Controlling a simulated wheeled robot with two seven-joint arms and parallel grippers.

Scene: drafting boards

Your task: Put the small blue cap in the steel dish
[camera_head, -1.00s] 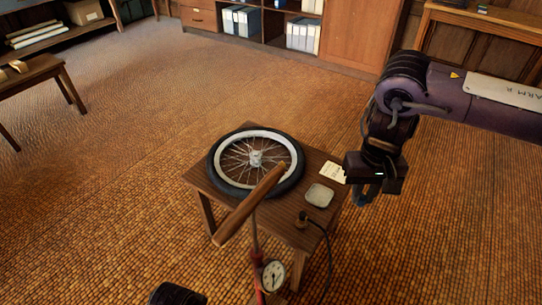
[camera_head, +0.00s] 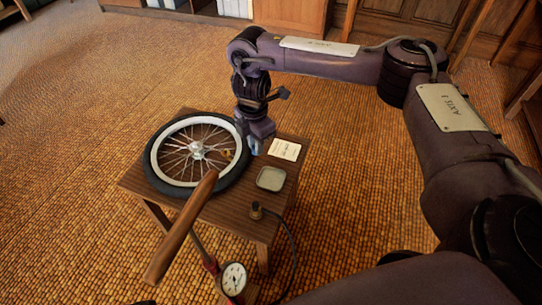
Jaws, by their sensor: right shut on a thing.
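The steel dish (camera_head: 270,179) is a small, shallow, rounded square dish on the right side of the wooden stool, and it looks empty. My right gripper (camera_head: 256,147) points down beside the right edge of the wheel, behind and slightly left of the dish. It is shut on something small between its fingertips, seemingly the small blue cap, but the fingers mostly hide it. I see no blue cap elsewhere. My left gripper is not in view.
A spoked wheel with a black tyre (camera_head: 156,183) covers the stool's left part. A paper card (camera_head: 285,149) lies behind the dish. A pump with a wooden handle (camera_head: 183,228), gauge (camera_head: 233,279) and hose nozzle (camera_head: 257,211) stands in front.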

